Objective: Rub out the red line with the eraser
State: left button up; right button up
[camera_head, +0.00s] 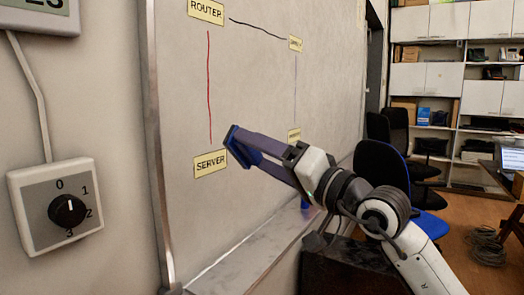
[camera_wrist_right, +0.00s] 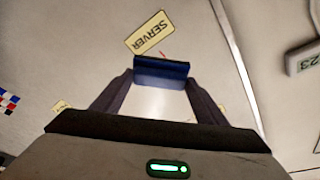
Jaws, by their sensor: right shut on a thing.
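A red line (camera_head: 209,90) runs down the whiteboard (camera_head: 255,200) from the ROUTER label (camera_head: 206,10) to just above the SERVER label (camera_head: 211,164). My right gripper (camera_head: 245,147) is shut on a blue eraser (camera_head: 234,146), held near the board to the right of the SERVER label. The wrist view shows the eraser (camera_wrist_right: 162,71) between the two fingers, with a short red end of the line (camera_wrist_right: 163,54) beside the SERVER label (camera_wrist_right: 149,33). I cannot tell whether the eraser touches the board. My left gripper is not in view.
A black line (camera_head: 258,28) and a faint bluish line (camera_head: 295,88) join other labels on the board. A ledge (camera_head: 235,255) runs under it. A rotary switch box (camera_head: 58,208) is on the wall at left. Chairs (camera_head: 385,165) and shelves (camera_head: 450,60) stand at right.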

aim_at(241, 147)
jog(key=p+x, duration=0.1)
jog(key=x, duration=0.3)
jog(key=shift+w+a+p, duration=0.15)
jog(key=shift+a+p, duration=0.2)
jog(key=shift+a, duration=0.1)
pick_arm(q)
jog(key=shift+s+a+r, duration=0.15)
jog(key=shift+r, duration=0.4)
pick_arm(e)
jog(key=shift+w+a+f, duration=0.15)
jog(key=shift+w+a, duration=0.2)
jog(key=shift+a, duration=0.15)
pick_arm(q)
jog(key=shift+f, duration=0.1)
pick_arm(e)
jog(key=shift+w+a, duration=0.15)
jog(key=shift+a, duration=0.05)
jog(key=shift+w+a, duration=0.35)
jog(key=shift+a, duration=0.2)
